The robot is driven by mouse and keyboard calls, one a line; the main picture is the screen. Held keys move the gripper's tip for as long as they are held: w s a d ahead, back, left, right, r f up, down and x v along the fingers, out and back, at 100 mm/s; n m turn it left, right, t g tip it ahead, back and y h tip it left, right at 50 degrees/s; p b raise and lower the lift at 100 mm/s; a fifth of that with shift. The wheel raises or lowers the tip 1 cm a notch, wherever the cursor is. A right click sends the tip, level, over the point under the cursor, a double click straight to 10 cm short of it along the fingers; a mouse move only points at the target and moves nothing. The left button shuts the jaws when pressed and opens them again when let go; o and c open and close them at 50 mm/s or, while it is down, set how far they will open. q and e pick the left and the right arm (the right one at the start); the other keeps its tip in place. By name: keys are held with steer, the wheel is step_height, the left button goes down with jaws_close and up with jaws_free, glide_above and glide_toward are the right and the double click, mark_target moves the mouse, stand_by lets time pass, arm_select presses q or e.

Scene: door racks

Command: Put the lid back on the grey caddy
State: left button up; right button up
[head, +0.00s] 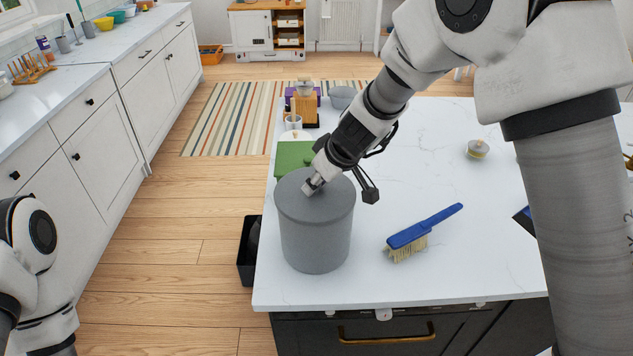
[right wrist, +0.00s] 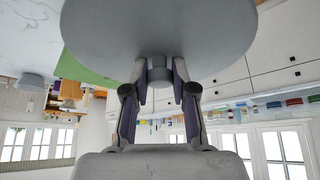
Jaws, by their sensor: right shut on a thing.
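The grey caddy (head: 316,245) stands upright near the left front corner of the white worktop. Its round grey lid (head: 335,205) lies across the caddy's top, roughly lined up with the rim; I cannot tell whether it is fully seated or slightly above. My right gripper (head: 311,185) comes down from the upper right and is shut on the lid's small knob. In the right wrist view the lid (right wrist: 110,35) fills the top, and the knob (right wrist: 161,70) is between the two fingers; the caddy is hidden behind the lid. My left gripper is out of view.
A blue brush (head: 424,228) lies right of the caddy. A green item (head: 290,158) is just behind it, with a grey bowl (head: 343,97) and wooden grinder (head: 305,108) farther back. A small round container (head: 477,149) stands right. The worktop's middle is clear.

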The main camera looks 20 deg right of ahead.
steer(key=shift+w+d+f, duration=0.15)
steer(key=shift+s, duration=0.2)
steer(key=shift+w, duration=0.1)
steer(key=shift+b, duration=0.35)
steer(key=shift+b, duration=0.3)
stand_by(1.0)
steer(key=shift+f+b, duration=0.1)
steer(key=shift+b, duration=0.45)
stand_by(0.5)
steer(key=shift+b, duration=0.3)
